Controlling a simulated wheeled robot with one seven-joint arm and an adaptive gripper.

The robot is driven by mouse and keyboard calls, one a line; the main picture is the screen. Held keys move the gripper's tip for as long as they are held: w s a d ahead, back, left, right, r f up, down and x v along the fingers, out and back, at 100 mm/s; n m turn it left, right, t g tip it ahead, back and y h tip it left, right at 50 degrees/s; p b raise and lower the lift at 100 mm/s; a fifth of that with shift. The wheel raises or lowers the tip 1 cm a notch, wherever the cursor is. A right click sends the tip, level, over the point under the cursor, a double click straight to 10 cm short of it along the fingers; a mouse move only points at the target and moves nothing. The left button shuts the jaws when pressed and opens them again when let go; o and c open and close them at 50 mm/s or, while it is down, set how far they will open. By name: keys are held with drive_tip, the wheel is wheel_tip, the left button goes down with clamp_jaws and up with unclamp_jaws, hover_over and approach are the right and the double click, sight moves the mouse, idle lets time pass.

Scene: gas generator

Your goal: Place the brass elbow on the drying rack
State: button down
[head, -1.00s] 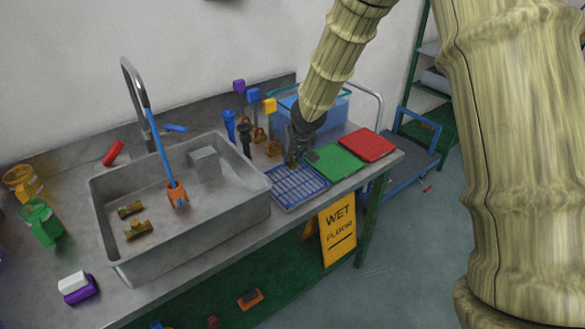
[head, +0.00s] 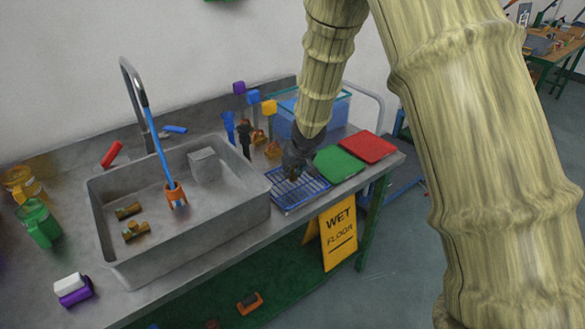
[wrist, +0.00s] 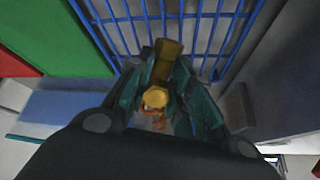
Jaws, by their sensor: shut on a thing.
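My gripper (wrist: 160,95) is shut on the brass elbow (wrist: 168,48), which shows between the fingers in the wrist view. The elbow's far end points toward the blue wire drying rack (wrist: 190,12). In the head view my gripper (head: 292,172) is low over the drying rack (head: 300,194), beside the sink. I cannot tell whether the elbow touches the wires. Two other brass fittings (head: 134,231) lie in the grey sink (head: 235,217).
A green mat (head: 338,163) and a red mat (head: 368,146) lie right of the rack. Brushes (head: 244,138) and a blue bin (head: 335,112) stand behind. A faucet (head: 140,90) rises behind the sink. A yellow wet-floor sign (head: 338,232) stands below the front edge.

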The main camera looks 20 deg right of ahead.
drive_tip(key=c, duration=1.3)
unclamp_jaws()
drive_tip(key=shift+f, duration=0.1)
drive_tip(key=shift+r, duration=0.25)
drive_tip(key=p+v, duration=0.2)
drive_tip(key=v, duration=1)
